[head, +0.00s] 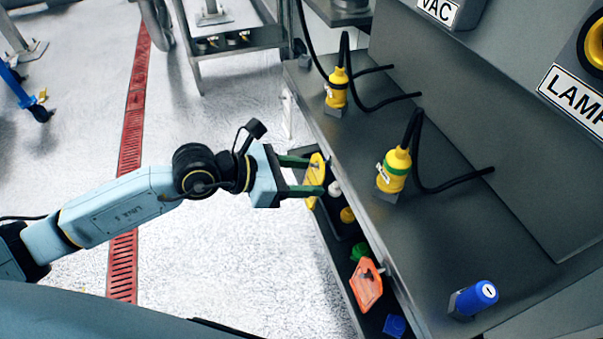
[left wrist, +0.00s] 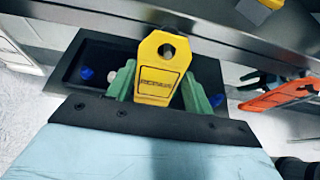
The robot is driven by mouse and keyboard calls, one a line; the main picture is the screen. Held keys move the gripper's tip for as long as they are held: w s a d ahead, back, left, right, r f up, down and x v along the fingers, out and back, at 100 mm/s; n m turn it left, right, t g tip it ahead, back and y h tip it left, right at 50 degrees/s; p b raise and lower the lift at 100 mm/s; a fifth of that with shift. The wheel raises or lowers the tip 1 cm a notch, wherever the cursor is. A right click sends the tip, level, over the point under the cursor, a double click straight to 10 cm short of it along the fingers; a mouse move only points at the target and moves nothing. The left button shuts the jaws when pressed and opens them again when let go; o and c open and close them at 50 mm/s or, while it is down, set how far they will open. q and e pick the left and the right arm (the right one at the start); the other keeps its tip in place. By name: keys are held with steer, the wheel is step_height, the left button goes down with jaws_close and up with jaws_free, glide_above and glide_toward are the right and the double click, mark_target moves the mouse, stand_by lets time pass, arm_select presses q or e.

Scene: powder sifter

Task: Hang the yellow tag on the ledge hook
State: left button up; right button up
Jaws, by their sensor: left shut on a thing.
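The yellow tag (head: 312,184) is between the green fingers of my left gripper (head: 315,176), which is shut on it. The tag is held in the air beside the front edge of the grey steel ledge (head: 345,160). In the left wrist view the yellow tag (left wrist: 158,88) points its holed end up and away from the gripper, with dark lettering on its face. An orange tag (head: 365,290) hangs at the ledge front, nearer to me. I cannot clearly make out a free hook on the ledge. My right gripper is not in view.
Below the ledge edge, a dark tray (left wrist: 66,72) holds small coloured pieces. The floor (head: 225,255) left of the ledge is clear.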

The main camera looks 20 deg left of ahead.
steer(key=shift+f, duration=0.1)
arm_select(q)
steer(key=o, duration=1.1)
steer(key=shift+a, duration=0.1)
steer(key=shift+s+a+r, duration=0.15)
steer(key=shift+s+a, duration=0.05)
steer(key=shift+a, duration=0.05)
steer(key=p+v, duration=0.1)
steer(key=v, duration=1.1)
steer(key=shift+a+r+p, duration=0.15)
steer(key=shift+a+p, duration=0.05)
steer(key=shift+p, duration=0.1)
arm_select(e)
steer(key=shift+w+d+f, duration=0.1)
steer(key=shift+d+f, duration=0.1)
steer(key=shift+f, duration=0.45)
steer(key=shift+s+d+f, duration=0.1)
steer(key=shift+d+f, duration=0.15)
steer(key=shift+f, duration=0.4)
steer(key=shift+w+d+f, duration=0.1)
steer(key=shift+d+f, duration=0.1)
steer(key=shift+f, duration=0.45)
arm_select(q)
steer(key=shift+s, duration=0.2)
